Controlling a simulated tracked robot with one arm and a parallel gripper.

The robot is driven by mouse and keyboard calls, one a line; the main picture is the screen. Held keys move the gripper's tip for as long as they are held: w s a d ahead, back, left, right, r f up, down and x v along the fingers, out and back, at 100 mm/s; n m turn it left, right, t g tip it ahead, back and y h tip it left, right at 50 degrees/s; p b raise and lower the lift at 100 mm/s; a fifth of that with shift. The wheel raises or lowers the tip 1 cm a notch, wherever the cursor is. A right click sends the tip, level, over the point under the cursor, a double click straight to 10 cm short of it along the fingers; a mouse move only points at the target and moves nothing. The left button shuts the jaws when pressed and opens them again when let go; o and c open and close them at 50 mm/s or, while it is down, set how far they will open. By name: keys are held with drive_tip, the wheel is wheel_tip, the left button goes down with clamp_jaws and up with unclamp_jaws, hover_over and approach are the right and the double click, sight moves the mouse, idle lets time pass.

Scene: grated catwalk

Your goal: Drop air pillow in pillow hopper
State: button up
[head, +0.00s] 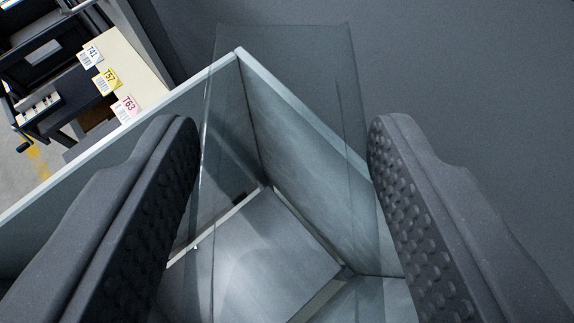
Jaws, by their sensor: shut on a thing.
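My gripper (283,165) comes in from the bottom of the head view, its two dark dimpled fingers set wide apart. It is shut on a clear, see-through air pillow (285,60) that spans the gap between the fingers and reaches past their tips. Below the pillow is an open grey bin with pale rims, which looks like the pillow hopper (310,128). Its corner points away from me, and its inside walls and floor show through the film. The pillow is above the hopper opening. The hopper's near side is hidden by the fingers and the frame edge.
At the upper left, beyond the hopper's rim, stands a cream shelf or board (130,65) with tags T41, T57 and T63. Dark equipment (45,60) is beside it. A plain dark grey surface (470,80) fills the right side.

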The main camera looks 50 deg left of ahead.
drive_tip(key=o, duration=1.6)
drive_tip(key=shift+r, duration=0.1)
drive_tip(key=shift+r+p, duration=1.95)
drive_tip(key=shift+p, duration=0.35)
